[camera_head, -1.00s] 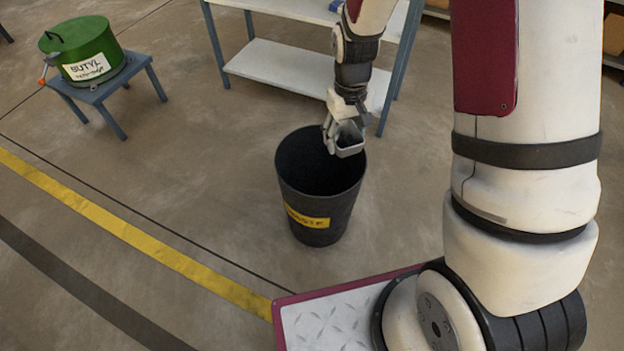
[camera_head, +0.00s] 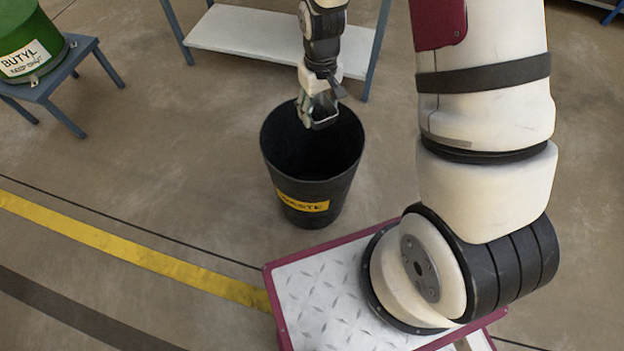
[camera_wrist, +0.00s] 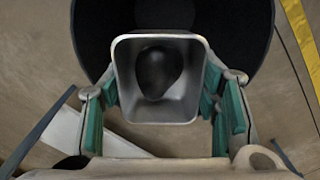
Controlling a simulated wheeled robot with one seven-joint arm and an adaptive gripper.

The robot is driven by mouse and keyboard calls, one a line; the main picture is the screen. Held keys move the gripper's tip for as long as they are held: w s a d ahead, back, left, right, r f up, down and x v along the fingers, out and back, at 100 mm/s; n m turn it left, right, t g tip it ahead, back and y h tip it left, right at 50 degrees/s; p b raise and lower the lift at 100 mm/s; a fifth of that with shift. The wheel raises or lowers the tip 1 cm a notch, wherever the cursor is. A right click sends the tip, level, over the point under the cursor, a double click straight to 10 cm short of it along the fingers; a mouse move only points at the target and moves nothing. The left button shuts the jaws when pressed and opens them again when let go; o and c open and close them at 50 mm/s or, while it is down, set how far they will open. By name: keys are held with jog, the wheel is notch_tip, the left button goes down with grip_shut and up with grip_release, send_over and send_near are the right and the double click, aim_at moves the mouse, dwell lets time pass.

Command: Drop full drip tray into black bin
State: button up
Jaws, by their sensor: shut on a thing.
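The drip tray (camera_wrist: 127,87) is a small grey rectangular metal tray with a dark round patch inside. It also shows in the head view (camera_head: 326,122). My gripper (camera_head: 318,108) is shut on the tray, its green-padded fingers on either side of it in the wrist view (camera_wrist: 160,110). The black bin (camera_head: 312,190) stands upright on the floor, open at the top, with a yellow label on its front. The gripper and tray are over the far part of the bin's mouth. I cannot tell how far the tray is above the rim.
A table with a white lower shelf (camera_head: 262,42) stands behind the bin. A blue-grey stool (camera_head: 62,82) with a green BUTYL container (camera_head: 22,45) is at the far left. A yellow floor line (camera_head: 130,244) runs at the lower left. The floor left of the bin is clear.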

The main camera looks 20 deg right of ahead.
jog(key=shift+f+b, duration=0.4)
jog(key=shift+f, duration=0.5)
jog(key=o, duration=0.9)
jog(key=shift+r, duration=0.1)
notch_tip(320, 180, up, 12)
